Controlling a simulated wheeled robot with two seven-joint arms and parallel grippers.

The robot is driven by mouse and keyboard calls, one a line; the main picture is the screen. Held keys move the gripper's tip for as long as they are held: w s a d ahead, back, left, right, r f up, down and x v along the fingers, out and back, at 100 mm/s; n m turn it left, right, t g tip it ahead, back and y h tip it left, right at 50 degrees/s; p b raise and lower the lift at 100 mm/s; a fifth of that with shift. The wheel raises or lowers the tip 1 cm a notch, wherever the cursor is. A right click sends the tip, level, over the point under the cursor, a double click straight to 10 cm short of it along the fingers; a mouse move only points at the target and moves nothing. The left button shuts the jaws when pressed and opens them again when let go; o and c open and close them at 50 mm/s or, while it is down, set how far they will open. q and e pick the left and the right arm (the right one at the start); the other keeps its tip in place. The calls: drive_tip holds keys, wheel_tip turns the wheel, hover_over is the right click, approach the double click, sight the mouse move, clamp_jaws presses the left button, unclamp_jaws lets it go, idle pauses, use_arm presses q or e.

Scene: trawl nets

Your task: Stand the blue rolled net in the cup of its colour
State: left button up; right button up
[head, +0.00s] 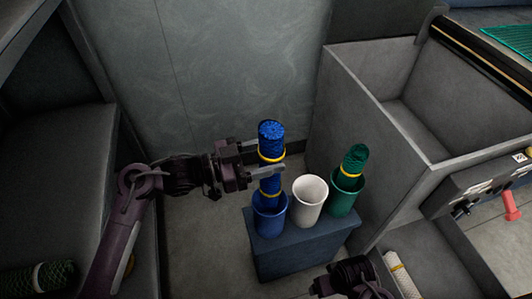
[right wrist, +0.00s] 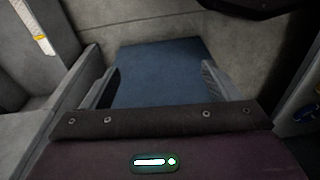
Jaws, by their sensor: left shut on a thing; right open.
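The blue rolled net (head: 271,137), with two yellow bands, stands roughly upright in the head view. My left gripper (head: 264,161) is shut on it around its middle. The blue cup (head: 269,222) is directly below on a dark blue block (head: 300,250). The net's lower end is at the cup's mouth and seems to reach inside; how deep is hidden. My right gripper is low at the front of the head view. In the right wrist view it (right wrist: 158,80) is open and empty, facing the block's blue side.
A white empty cup (head: 309,199) and a green cup (head: 343,202) holding a green rolled net (head: 354,161) share the block. A white roll (head: 402,274) lies at lower right, a dark green roll (head: 40,278) at lower left. Grey bin walls (head: 350,130) rise at right.

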sight(259, 182)
use_arm(q)
drive_tip(key=shift+f+b, duration=0.35)
drive_tip(key=shift+f, duration=0.35)
drive_tip(key=shift+f+b, duration=2.4)
drive_tip(key=shift+f, duration=1.55)
use_arm(e)
drive_tip(key=w+a+r+n+t+y, duration=0.1)
drive_tip(key=a+r+t, duration=0.1)
drive_tip(key=a, duration=0.3)
drive_tip(key=shift+w+r+t+y, duration=0.15)
drive_tip(key=shift+r+t+y, duration=0.25)
drive_tip(key=shift+r, duration=0.4)
use_arm(q)
drive_tip(key=o, duration=1.4)
